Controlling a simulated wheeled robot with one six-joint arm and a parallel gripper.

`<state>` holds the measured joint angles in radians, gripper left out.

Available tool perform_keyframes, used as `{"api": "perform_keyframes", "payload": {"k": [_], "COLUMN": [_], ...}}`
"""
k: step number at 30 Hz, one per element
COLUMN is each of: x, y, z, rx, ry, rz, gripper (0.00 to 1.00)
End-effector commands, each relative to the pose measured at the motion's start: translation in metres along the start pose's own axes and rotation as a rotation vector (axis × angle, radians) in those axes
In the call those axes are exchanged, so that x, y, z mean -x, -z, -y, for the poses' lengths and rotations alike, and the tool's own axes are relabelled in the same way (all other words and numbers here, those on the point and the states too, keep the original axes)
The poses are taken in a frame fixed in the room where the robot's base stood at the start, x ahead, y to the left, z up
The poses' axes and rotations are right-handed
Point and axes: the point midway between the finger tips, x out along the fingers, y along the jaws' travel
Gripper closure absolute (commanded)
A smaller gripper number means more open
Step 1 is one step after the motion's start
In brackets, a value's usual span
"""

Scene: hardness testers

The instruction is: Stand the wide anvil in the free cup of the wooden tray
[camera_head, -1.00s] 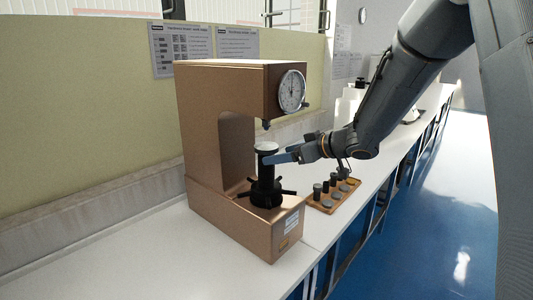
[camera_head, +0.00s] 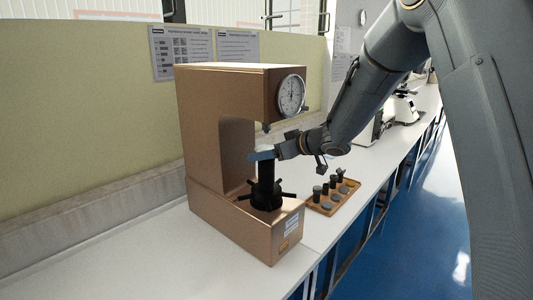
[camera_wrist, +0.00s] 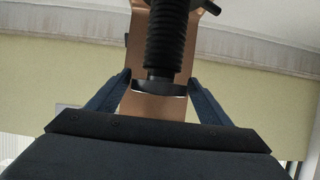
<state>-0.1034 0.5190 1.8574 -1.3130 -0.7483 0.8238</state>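The wide anvil, a pale-topped disc (camera_head: 267,148), sits on top of the black screw (camera_head: 266,172) of the brown hardness tester, under its head. In the wrist view the anvil (camera_wrist: 165,88) shows as a dark disc with a bright edge at the end of the threaded screw. My gripper (camera_head: 260,155) is at the anvil's height, its blue fingers (camera_wrist: 158,85) either side of the disc, open with small gaps. The wooden tray (camera_head: 325,209) lies on the bench to the right, holding several dark pieces; its free cup is too small to tell.
The hardness tester (camera_head: 205,130) has a dial (camera_head: 291,95) and an overhanging head just above my gripper. Black handles (camera_head: 266,194) stick out around the screw's base. White bench (camera_head: 130,245) is clear at the front left. A microscope stands farther back right.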

Motion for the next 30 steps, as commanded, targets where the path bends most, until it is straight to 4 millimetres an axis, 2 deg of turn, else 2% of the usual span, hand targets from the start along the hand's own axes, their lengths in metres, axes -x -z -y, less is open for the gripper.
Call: {"api": "perform_keyframes", "payload": {"k": [1, 5, 30], "x": [0.000, 0.000, 0.006], "y": [0.000, 0.000, 0.012], "z": [0.000, 0.000, 0.000], "rx": [0.000, 0.000, 0.001], "ry": [0.000, 0.000, 0.000], "rz": [0.000, 0.000, -0.002], "gripper": [0.37, 0.57, 0.57]}}
